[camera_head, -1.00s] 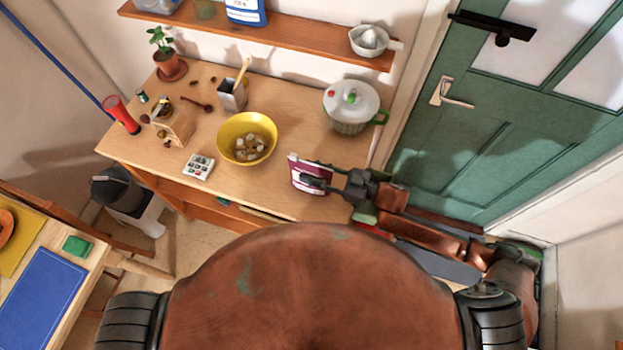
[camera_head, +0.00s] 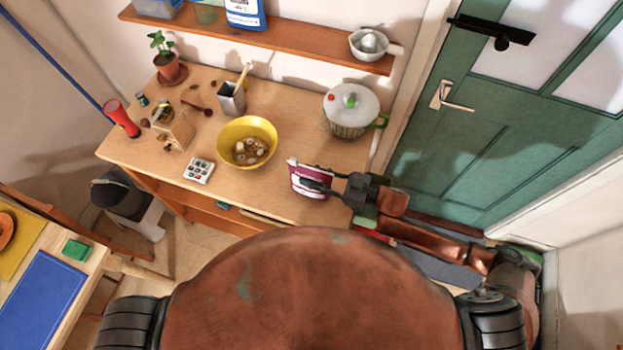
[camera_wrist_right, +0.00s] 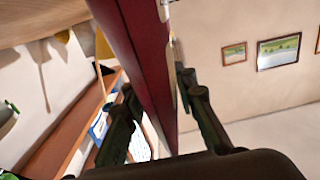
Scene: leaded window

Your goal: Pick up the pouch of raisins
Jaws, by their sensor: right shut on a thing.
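The pouch of raisins (camera_head: 307,179) is a dark red and white packet at the right front part of the wooden desk. My right gripper (camera_head: 322,182) comes in from the right and is shut on the pouch. In the right wrist view the dark red pouch (camera_wrist_right: 148,50) stands between the two dark fingers (camera_wrist_right: 165,125), which press on its two sides. From the head view I cannot tell whether the pouch's lower edge touches the desk. My left gripper is not in view.
A yellow bowl (camera_head: 247,143) with pale chunks stands left of the pouch. A lidded pot (camera_head: 350,112) stands behind it. A calculator (camera_head: 199,170), a pen cup (camera_head: 231,98) and a coffee grinder (camera_head: 174,130) are farther left. A green door (camera_head: 480,140) is at right.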

